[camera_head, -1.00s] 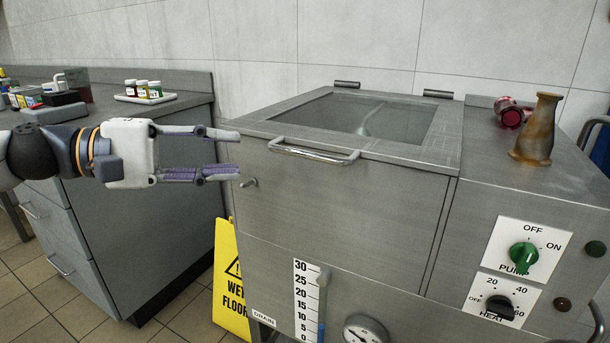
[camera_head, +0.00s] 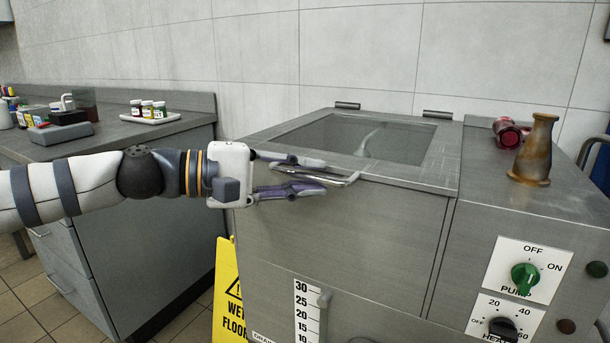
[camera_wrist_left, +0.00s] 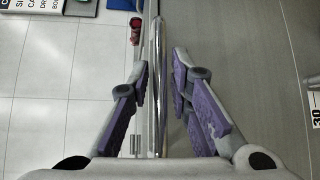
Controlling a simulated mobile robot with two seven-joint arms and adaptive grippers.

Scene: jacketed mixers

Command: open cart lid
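The cart is a grey metal box with a flat lid (camera_head: 440,172) that has a dark glass window (camera_head: 375,138). The lid lies shut, with hinges at the back. A chrome bar handle (camera_head: 342,182) runs along its front edge. In the left wrist view the handle (camera_wrist_left: 157,80) runs between the two purple-padded fingers, with gaps on both sides. Whether a finger touches the handle cannot be told in the head view. My right gripper is not in view.
A brown vase (camera_head: 535,150) and a red jar (camera_head: 507,132) stand on the cart's right top, beside the lid. A yellow wet floor sign (camera_head: 227,295) stands at the cart's left front. A counter (camera_head: 125,132) with a tray of small jars (camera_head: 150,116) is at the left.

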